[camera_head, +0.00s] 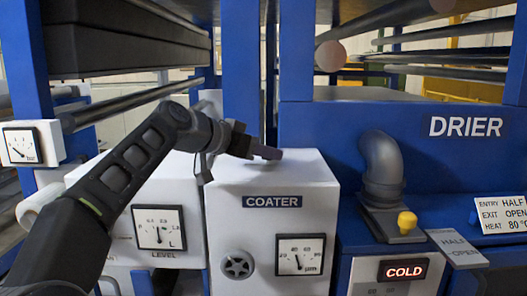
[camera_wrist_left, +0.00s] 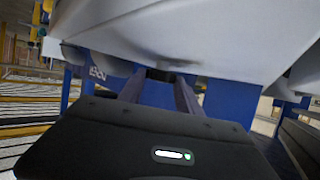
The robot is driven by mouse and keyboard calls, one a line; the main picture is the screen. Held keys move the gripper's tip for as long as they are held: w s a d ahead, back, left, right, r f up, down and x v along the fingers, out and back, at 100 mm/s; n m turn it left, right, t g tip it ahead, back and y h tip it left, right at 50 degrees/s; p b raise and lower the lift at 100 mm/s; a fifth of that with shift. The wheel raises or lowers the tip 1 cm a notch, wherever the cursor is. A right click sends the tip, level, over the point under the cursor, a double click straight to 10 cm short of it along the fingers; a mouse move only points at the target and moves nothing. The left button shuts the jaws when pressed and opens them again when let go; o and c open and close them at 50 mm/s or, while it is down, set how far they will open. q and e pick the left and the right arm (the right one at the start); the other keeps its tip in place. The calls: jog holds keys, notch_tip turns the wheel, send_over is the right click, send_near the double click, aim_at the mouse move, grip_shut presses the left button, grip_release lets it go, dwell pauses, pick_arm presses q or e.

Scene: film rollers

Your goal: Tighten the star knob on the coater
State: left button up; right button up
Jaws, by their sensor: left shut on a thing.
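The white coater cabinet (camera_head: 272,190) stands in the middle of the head view, with a blue COATER label on its front. My left gripper (camera_head: 272,153) reaches over from the left and lies at the coater's top face. In the left wrist view its two fingers (camera_wrist_left: 160,78) are shut on a small dark part against the white surface, which I take to be the star knob (camera_wrist_left: 158,74). The fingers hide most of it, so its star shape and how far it is turned cannot be made out. My right gripper is not in view.
Blue posts and rollers frame the back.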

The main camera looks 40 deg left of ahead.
pick_arm(q)
grip_shut()
jog(key=m+h+p, duration=0.2)
jog(key=shift+w+a+r+g+h+p, duration=0.1)
jog(key=shift+a+g+h+p, duration=0.2)
jog(key=shift+h+p, duration=0.1)
jog(key=shift+m+h, duration=0.3)
jog(key=shift+m, duration=0.2)
jog(key=o, duration=1.1)
grip_release()
